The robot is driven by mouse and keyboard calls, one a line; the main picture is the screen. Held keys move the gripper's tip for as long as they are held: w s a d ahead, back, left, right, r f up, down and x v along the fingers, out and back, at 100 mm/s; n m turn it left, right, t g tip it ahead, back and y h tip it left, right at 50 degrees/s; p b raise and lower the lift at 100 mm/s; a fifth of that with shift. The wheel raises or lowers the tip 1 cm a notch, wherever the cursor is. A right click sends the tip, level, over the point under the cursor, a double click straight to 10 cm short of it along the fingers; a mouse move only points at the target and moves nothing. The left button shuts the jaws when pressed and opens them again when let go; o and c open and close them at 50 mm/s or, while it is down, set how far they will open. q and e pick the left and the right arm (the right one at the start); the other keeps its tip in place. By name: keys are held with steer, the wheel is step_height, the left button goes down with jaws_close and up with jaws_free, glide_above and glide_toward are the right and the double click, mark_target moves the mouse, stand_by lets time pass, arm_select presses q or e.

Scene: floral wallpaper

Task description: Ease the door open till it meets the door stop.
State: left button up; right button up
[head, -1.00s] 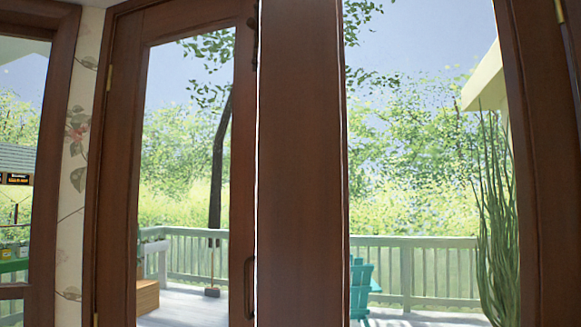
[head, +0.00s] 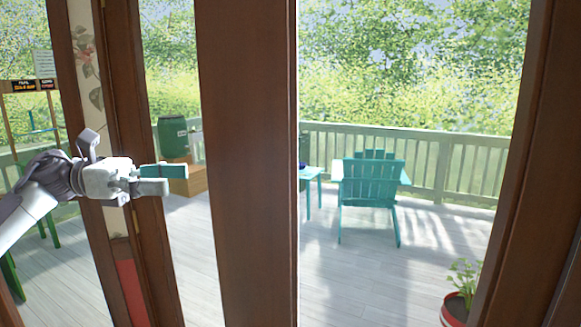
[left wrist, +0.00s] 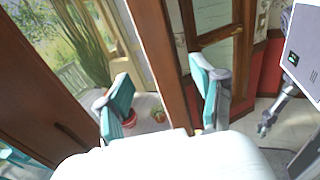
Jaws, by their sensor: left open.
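A dark brown wooden door stile (head: 245,160) stands upright in the middle of the head view, with clear views of a deck on both sides. I cannot tell how far the door stands open. My left gripper (head: 177,179) is open and empty, left of this stile and apart from it in the picture. In the left wrist view its two teal-padded fingers are spread, with a brown post (left wrist: 160,60) behind the gap. A dark bar, perhaps a handle, lies on a brown panel (left wrist: 25,85) there. A grey gripper (left wrist: 265,122), likely my right, is small at the right. No door stop can be made out.
Outside is a pale plank deck (head: 340,285) with a railing (head: 440,160), a teal chair (head: 370,183), a small teal table (head: 311,175) and a potted plant (head: 458,308) at the lower right. A brown frame (head: 530,170) bounds the right side.

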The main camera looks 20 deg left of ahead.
mark_target(243, 179)
arm_select(q)
steer(key=p+x, duration=0.2)
steer(key=x, duration=0.1)
steer(key=p+x, duration=0.2)
steer(key=x, duration=0.2)
steer(key=p+x, duration=0.2)
steer(key=x, duration=0.2)
steer(key=shift+d+r, duration=0.15)
steer(key=shift+r, duration=0.15)
steer(key=shift+w+d+f+p, duration=0.2)
steer(key=shift+w+d+p, duration=0.05)
steer(key=shift+d+p, duration=0.25)
steer(key=shift+w+d, duration=0.1)
steer(key=shift+d, duration=0.15)
steer(key=shift+a, duration=0.1)
jaws_close()
